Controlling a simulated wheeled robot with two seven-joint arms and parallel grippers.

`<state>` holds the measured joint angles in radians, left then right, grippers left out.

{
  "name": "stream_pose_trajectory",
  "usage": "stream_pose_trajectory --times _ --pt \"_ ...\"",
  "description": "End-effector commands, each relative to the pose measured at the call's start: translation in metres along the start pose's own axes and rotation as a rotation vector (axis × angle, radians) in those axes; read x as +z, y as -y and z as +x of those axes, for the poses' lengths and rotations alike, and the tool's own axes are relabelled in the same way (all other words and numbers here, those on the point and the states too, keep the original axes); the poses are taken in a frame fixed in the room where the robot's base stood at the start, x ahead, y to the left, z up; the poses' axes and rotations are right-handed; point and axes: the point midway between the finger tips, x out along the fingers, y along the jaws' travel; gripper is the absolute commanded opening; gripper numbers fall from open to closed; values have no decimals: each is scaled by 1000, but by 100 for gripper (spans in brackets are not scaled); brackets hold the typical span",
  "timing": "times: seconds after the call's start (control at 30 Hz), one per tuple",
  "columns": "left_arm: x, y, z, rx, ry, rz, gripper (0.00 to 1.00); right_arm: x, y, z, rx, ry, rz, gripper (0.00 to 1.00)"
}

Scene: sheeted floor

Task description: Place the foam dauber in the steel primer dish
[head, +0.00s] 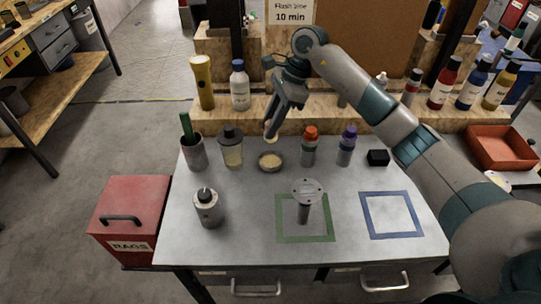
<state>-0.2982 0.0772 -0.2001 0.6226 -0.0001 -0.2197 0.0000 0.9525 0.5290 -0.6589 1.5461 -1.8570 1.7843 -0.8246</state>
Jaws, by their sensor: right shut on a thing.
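The steel primer dish (270,167) is a small round dish with pale contents, standing on the grey tabletop behind its middle. My right gripper (273,132) reaches down from above, just behind and over the dish. It is shut on a small pale thing, which looks like the foam dauber (270,141). The fingers hide most of the dauber. Its pale lower end shows just above the dish's back rim; I cannot tell if they touch. My left gripper is out of view.
Close by stand a lidded jar (231,152), an orange-capped bottle (309,150) and a purple-capped bottle (346,150). A round-topped stand (306,190) is in front, in a green square (283,239). The blue square (390,213) is empty.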

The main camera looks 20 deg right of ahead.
Motion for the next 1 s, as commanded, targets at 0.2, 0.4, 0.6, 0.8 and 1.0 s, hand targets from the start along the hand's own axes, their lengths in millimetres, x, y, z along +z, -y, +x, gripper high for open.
stream_pose_trajectory --times 0.2,0.4,0.6,0.8,1.0 --pt "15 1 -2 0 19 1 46 0 0 1 1 0 0 3" --pt "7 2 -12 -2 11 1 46 -7 -1 20 4 1 1 3" --pt "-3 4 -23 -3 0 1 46 -20 -1 47 3 1 2 3" --pt "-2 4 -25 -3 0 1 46 -24 0 58 -1 1 0 3" --pt "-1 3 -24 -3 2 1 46 -24 0 58 -1 0 0 3"
